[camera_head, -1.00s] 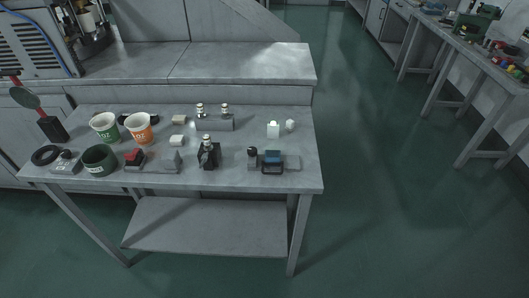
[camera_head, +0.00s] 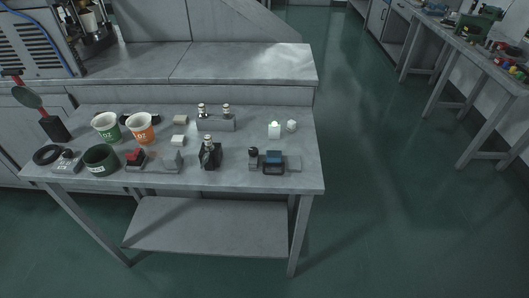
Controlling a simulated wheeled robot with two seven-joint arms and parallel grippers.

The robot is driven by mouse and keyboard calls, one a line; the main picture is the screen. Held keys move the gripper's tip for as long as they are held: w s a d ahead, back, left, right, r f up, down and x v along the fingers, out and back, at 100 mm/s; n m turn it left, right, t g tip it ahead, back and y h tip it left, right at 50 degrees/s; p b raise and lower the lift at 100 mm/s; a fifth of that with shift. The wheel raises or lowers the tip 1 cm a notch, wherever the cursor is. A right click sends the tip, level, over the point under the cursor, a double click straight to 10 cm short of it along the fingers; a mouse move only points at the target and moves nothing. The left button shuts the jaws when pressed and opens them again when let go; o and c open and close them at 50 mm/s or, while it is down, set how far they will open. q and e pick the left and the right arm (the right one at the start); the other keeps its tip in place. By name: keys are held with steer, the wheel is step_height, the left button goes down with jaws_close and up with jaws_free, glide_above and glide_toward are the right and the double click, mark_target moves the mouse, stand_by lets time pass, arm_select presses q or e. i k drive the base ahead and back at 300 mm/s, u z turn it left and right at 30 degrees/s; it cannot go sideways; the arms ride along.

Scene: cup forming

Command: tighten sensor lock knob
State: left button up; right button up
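Neither of my grippers is in view. Several small fixtures stand on the grey table (camera_head: 240,181), and I cannot tell for certain which one carries the sensor lock knob. A small grey block with a round black knob (camera_head: 253,151) stands at the front right, beside a dark blue-topped device (camera_head: 274,160). A black stand (camera_head: 210,157) holding a small bottle-like piece is near the front middle. A grey block with a dark round top (camera_head: 67,160) sits at the front left. The knobs are too small to show how tight they are.
A green-marked cup (camera_head: 106,127) and an orange cup (camera_head: 141,129) stand at the left, near a dark green bowl (camera_head: 100,158). A white bottle (camera_head: 274,131) stands back right. The floor right is clear.

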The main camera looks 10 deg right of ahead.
mark_target(253, 151)
steer(key=k, duration=0.5)
steer(key=z, duration=1)
steer(key=i, duration=0.85)
steer(key=u, duration=2.25)
